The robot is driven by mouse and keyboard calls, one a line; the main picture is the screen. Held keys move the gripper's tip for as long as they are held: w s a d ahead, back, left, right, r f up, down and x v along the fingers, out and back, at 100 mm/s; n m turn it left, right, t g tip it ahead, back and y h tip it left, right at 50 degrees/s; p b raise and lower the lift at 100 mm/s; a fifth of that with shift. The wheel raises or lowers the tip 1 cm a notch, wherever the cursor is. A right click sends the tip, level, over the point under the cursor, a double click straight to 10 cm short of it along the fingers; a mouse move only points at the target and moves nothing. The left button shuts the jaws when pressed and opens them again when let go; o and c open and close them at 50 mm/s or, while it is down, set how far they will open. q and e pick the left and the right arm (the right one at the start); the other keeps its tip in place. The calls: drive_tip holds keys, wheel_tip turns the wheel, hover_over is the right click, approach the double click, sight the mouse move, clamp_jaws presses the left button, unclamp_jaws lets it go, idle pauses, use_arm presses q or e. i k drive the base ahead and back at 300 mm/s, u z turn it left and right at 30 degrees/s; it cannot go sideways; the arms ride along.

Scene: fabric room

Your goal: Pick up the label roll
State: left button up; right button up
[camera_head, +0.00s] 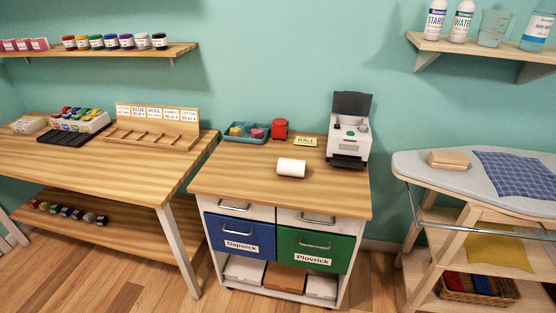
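A white label roll (291,168) lies on its side on the wooden top of the middle cabinet (235,187), near the centre of the head view. A white label printer (348,145) with a raised dark lid stands behind it to the right. The roll and printer are apart. Neither of my grippers shows in this view.
A blue tray (247,132), a red item (279,128) and a small yellow-green sign (306,141) stand at the back of the cabinet top. An ironing board (420,168) is right; a wooden table (150,165) is left. The cabinet top's front is clear.

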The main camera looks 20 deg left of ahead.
sight(297, 168)
drive_tip(key=i, duration=1)
drive_tip(key=z, duration=0.25)
